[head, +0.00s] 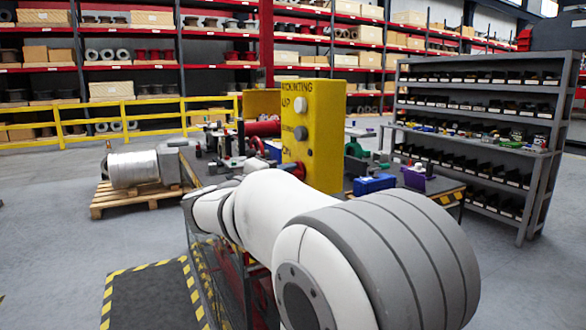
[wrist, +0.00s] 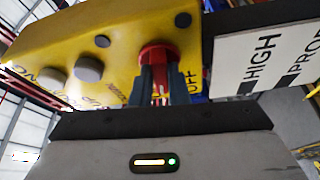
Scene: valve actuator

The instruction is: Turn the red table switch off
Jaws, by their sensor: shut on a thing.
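The red switch (wrist: 158,53) is on the face of a yellow control box (wrist: 115,65), seen close in the wrist view. My gripper (wrist: 161,88) is shut on the red switch, with one dark finger on each side of it. The word OFF is printed on the box just right of the fingers. The switch's exact angle is hard to tell, as the fingers cover part of it. In the head view the yellow box (head: 325,130) stands upright on the workbench, and my white arm hides the gripper.
The box also carries grey and white round buttons (head: 300,133). A white sign reading HIGH (wrist: 262,65) is close right of the fingers. The bench holds blue bins (head: 374,184) and several small parts. A grey shelf rack (head: 480,110) stands at right.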

